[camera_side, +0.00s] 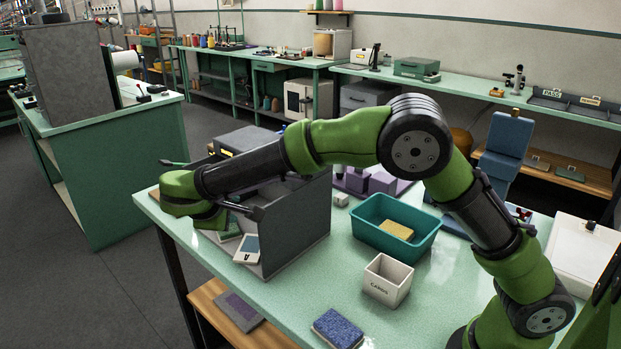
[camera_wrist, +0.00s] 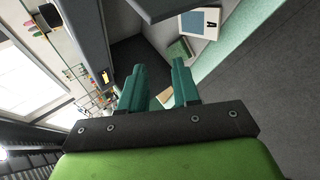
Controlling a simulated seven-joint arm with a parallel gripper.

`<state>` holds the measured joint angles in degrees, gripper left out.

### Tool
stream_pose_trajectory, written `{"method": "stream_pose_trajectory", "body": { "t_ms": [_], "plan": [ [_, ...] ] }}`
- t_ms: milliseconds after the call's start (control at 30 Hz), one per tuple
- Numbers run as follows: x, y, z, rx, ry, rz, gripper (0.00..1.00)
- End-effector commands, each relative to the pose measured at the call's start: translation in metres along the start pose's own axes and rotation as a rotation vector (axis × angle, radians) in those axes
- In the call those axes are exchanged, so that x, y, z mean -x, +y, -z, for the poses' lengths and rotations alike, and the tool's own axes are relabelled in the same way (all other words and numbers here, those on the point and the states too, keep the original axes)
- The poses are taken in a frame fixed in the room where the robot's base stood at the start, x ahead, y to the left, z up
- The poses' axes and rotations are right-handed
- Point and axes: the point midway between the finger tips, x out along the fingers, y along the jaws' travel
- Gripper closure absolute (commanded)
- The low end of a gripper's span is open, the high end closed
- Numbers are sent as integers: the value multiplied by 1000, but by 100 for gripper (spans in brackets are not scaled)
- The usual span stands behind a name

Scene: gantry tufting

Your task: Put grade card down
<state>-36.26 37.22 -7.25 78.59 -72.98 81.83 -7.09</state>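The grade card (camera_side: 247,249), pale with a blue panel and a letter A, leans against or lies by the grey box at the table's left end. It also shows in the wrist view (camera_wrist: 200,22) at the upper right. My gripper (camera_wrist: 158,78) has its two teal fingers apart, with nothing visible between them. The card is beyond the fingers and to their right, apart from them. In the side view my wrist hangs at the table's left edge, and my fingers are mostly hidden there. A white box marked CARDS (camera_side: 387,283) stands on the table.
A large grey box (camera_side: 296,222) stands beside the card. Green swatches (camera_side: 228,232) lie by it. A teal bin (camera_side: 371,237) holds a yellow block (camera_side: 397,230). A blue textured block (camera_side: 337,328) lies at the front. The table between these boxes is clear.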

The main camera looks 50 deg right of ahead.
Motion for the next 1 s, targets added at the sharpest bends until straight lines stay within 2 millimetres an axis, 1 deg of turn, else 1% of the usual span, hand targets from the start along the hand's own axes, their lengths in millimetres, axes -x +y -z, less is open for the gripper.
{"method": "stream_pose_trajectory", "body": {
  "t_ms": [167, 267, 367, 467, 500, 567, 600, 667, 700, 767, 800, 900, 1000],
  "plan": [
    [7, 5, -3, -4, 9, 17, 69],
    [13, 15, -16, -39, 21, 76, 69],
    [23, 25, -38, -92, 47, 169, 69],
    [28, 38, -73, -191, 47, 276, 69],
    [30, 42, -88, -239, 48, 322, 69],
    [36, 47, -113, -316, 51, 392, 69],
    [41, 49, -130, -371, 56, 438, 69],
    [48, 50, -154, -457, 65, 504, 69],
    [53, 50, -170, -514, 73, 545, 69],
    [61, 47, -191, -602, 88, 604, 69],
    [66, 45, -205, -662, 98, 641, 69],
    [79, 36, -236, -812, 131, 722, 69],
    [89, 24, -260, -950, 164, 785, 69]
  ]
}}
